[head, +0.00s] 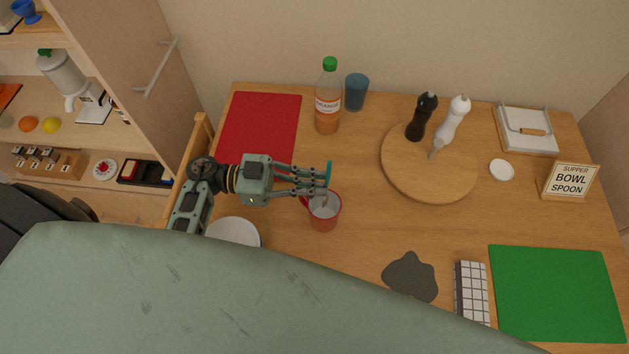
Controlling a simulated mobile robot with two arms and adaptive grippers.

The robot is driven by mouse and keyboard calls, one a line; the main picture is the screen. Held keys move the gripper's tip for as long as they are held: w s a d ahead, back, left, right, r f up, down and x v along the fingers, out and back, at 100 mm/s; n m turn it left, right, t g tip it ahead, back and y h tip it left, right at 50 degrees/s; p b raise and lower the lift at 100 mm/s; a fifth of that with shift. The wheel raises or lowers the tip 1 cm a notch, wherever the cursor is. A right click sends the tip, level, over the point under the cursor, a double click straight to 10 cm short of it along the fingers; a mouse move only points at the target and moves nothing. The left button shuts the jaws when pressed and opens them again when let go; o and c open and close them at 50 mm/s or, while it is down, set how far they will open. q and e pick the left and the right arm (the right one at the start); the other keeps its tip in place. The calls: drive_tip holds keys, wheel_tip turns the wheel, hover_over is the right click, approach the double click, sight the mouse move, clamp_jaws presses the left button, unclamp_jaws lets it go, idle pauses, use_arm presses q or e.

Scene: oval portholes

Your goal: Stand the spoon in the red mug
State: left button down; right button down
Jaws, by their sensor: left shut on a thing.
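The red mug (325,215) stands upright on the wooden table, left of the middle, with its pale inside facing up. My left gripper (322,184) is over the mug's far rim, its fingers reaching in from the left. It is shut on a slim teal thing, which looks like the spoon (329,171), held roughly upright with its upper end above the fingers. The fingers hide its middle. I cannot tell whether its lower end is inside the mug or only above it. My right gripper is out of view.
An orange bottle (328,100) and a blue cup (356,92) stand behind. A round board (400,172) bears a black mill and a white mill. A white plate (235,231) sits near my left arm. A sign (570,181) stands at right.

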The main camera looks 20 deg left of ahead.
use_arm(q)
wheel_tip(320, 180, down, 5)
drive_tip(key=b, duration=0.3)
drive_tip(key=shift+s, duration=0.1)
drive_tip(key=shift+f, duration=0.1)
